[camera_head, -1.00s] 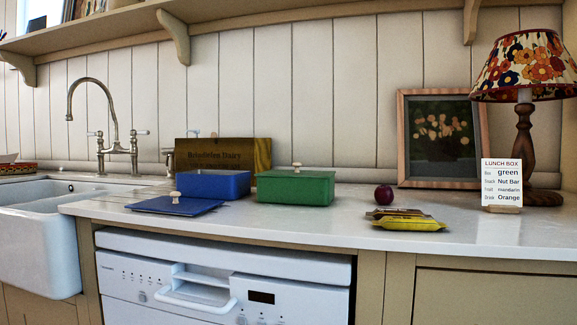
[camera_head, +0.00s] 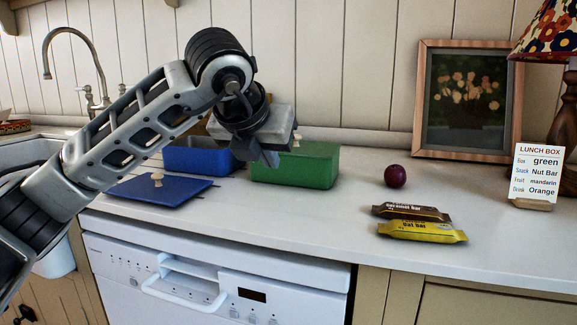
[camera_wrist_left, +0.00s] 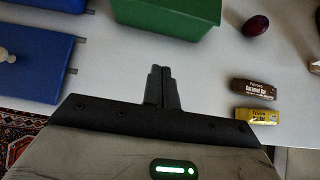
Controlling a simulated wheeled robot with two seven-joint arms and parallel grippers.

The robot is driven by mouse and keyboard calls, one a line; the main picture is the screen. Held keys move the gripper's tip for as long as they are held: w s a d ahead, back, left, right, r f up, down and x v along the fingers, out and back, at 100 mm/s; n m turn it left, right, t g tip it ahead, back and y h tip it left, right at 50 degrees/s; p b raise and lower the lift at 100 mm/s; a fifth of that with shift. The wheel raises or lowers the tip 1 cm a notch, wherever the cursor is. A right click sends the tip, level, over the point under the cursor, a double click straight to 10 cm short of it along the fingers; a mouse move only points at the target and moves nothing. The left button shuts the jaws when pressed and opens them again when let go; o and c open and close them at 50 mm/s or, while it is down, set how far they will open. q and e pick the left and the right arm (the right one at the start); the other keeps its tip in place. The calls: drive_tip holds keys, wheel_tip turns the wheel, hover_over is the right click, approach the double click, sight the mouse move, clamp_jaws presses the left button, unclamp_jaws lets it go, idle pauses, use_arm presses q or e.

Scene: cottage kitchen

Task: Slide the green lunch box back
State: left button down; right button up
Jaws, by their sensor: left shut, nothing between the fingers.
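The green lunch box (camera_head: 315,170) stands on the white counter, partly hidden behind my left gripper in the head view. Its front side also shows at the top of the left wrist view (camera_wrist_left: 170,18). My left gripper (camera_head: 266,159) is in front of the box's left part, fingers pointing down and toward it. In the left wrist view the fingers (camera_wrist_left: 161,72) are shut together, empty, with a strip of counter showing between their tips and the box. I cannot tell their exact height. My right gripper is not in view.
Left of the green box are a blue box (camera_head: 190,158) and its blue lid (camera_head: 160,190) on the counter. To the right lie a plum (camera_head: 395,176), a brown bar (camera_head: 412,212) and a yellow bar (camera_head: 422,232). A sign card (camera_head: 538,172) and framed picture (camera_head: 466,100) stand farther right.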

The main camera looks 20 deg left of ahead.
sight(291, 178)
use_arm(q)
drive_tip(key=x, duration=0.7)
drive_tip(key=shift+w+f, duration=0.15)
drive_tip(key=shift+w, duration=0.05)
drive_tip(key=shift+w+d, duration=0.1)
drive_tip(key=shift+w, duration=1.65)
